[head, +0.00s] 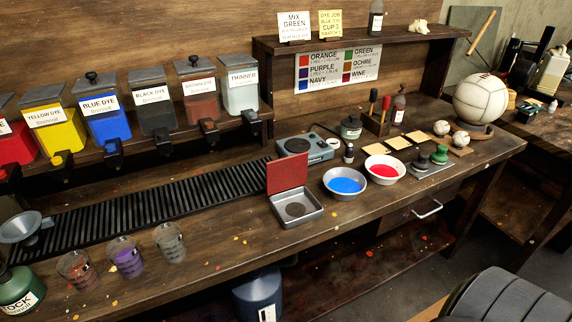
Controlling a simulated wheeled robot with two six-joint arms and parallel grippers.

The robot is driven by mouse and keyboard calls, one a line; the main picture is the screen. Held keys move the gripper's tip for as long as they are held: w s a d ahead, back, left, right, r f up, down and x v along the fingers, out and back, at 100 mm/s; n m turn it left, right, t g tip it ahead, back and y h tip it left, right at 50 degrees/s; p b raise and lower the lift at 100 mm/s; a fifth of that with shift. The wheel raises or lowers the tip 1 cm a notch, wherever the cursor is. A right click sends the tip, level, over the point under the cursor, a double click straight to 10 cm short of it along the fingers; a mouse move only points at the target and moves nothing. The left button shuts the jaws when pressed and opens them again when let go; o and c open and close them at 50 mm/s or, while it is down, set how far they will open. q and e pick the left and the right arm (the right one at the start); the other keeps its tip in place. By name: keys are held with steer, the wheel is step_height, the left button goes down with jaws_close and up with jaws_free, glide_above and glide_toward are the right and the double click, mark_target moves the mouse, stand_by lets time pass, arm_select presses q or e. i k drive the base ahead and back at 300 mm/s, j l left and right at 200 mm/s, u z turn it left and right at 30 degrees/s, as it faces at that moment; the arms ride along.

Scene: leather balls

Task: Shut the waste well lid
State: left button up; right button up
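The waste well (318,214) is a grey square metal box with a dark round drain inside, set on the wooden workbench. Its red lid (287,174) stands upright at the back edge of the box, so the well is open. The drain is in plain sight. Neither of my grippers shows in the head view.
A bowl of blue dye (345,183) and a bowl of red dye (384,169) stand right of the well. A scale (304,147) sits behind it. Several glass cups, including a purple one (126,257), stand to the left. The bench front before the well is clear.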

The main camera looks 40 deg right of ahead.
mark_target(285, 173)
steer(key=z, duration=1.2)
steer(key=u, duration=0.1)
steer(key=i+l, duration=0.05)
